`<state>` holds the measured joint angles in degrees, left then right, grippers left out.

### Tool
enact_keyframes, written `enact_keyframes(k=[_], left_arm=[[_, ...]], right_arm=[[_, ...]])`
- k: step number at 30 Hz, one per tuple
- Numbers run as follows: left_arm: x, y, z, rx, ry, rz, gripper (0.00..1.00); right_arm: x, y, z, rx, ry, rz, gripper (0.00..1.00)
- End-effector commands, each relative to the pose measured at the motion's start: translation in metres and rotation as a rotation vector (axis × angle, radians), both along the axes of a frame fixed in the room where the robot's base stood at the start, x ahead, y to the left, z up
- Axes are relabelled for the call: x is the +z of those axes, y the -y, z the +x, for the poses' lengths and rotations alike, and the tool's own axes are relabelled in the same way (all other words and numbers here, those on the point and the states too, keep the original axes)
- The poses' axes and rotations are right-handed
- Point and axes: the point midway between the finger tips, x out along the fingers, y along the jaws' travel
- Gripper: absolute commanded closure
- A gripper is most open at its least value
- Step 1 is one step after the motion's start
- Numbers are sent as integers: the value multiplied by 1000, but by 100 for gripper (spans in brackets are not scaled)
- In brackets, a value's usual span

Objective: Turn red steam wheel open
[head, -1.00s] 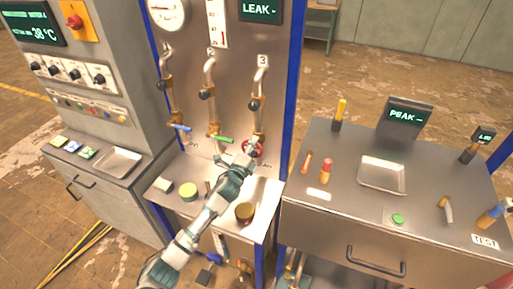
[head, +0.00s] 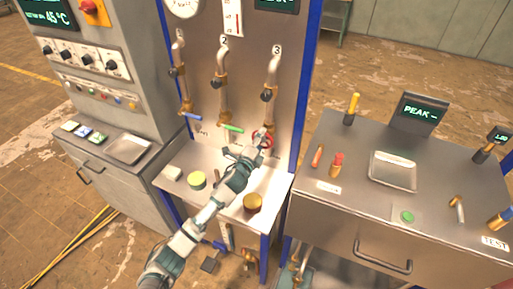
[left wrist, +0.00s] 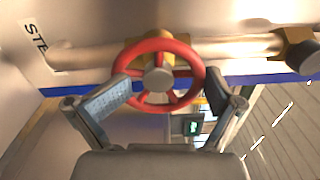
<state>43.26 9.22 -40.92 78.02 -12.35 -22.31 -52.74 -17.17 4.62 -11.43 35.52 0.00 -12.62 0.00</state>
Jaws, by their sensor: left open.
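The red steam wheel (head: 266,140) sits low on the steel panel, on the third pipe, at the right end of the row of valves. In the left wrist view the wheel (left wrist: 158,72) faces me, with a grey hub, red spokes and a brass fitting behind it. My left gripper (head: 250,152) is at the wheel in the head view and partly covers it. In the left wrist view its two fingers (left wrist: 168,98) are spread open on either side of the wheel's lower rim. I cannot tell whether they touch it. My right gripper is not in view.
A green handle (head: 231,128) and a blue handle (head: 191,117) are on the pipes to the left. A yellow-green jar (head: 197,179) and a brown jar (head: 253,202) stand on the shelf below. A steel bench with a tray (head: 393,172) is to the right.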

Motion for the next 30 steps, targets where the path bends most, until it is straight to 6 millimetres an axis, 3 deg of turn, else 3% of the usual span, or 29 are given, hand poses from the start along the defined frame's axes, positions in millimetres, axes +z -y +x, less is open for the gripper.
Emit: enact_keyframes(k=[1,30], left_arm=[[-10,-5,-2,9,-18,10,0],[1,-28,-73,1,-2,4,0]], right_arm=[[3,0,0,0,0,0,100],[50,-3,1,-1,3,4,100]])
